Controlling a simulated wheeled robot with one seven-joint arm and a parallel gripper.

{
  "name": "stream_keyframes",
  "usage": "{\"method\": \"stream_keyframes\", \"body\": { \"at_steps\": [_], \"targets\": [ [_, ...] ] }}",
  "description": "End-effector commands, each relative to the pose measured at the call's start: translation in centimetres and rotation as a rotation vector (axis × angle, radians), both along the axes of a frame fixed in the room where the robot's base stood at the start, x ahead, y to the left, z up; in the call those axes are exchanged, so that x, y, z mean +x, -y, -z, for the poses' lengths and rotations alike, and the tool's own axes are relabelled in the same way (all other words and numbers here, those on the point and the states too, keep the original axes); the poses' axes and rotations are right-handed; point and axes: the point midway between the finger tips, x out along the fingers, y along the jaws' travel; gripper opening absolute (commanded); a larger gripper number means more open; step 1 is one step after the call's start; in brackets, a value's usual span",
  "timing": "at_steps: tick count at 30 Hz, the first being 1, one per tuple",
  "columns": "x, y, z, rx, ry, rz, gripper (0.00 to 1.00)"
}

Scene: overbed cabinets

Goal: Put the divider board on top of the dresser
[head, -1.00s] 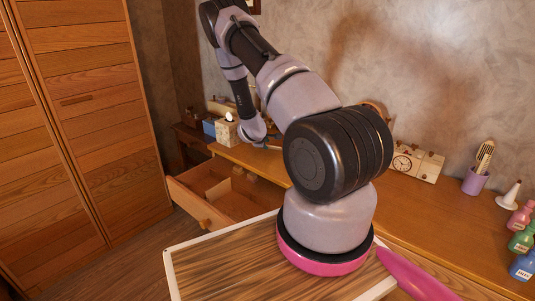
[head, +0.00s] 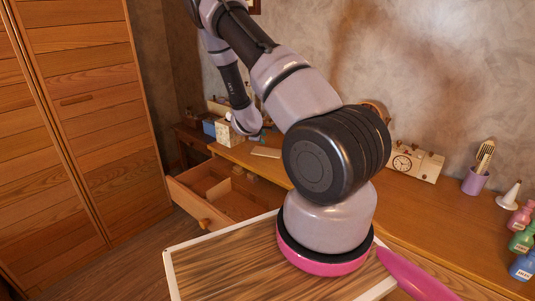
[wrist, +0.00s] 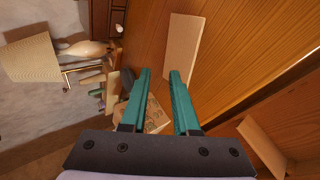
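The divider board (head: 266,152) is a thin, pale wooden strip. It lies flat on top of the dresser (head: 300,170), near its left end. In the wrist view the board (wrist: 183,48) lies on the wood top beyond the fingertips, apart from them. My gripper (wrist: 160,72) is open, with its two teal fingers apart and nothing between them. In the head view the gripper is small and mostly hidden at the end of my arm, above the dresser's left end.
The dresser's drawer (head: 187,206) stands open, with a pale partition (wrist: 262,142) inside. A tissue-box-like block (head: 227,133) stands at the left end. A tall wardrobe (head: 90,120) is at left.

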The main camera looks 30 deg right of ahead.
Motion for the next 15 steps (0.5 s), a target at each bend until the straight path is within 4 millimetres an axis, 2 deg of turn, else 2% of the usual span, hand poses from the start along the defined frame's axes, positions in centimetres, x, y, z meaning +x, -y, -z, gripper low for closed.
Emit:
{"method": "stream_keyframes", "body": {
  "at_steps": [3,9,15],
  "targets": [
    [-0.4,-0.6,-2.6,0.0,0.004,-0.002,0.29],
    [-1.2,-1.2,-5.7,0.0,0.002,0.0,0.29],
    [-1.4,-1.3,-6.4,0.001,-0.001,0.001,0.29]
  ]
}}
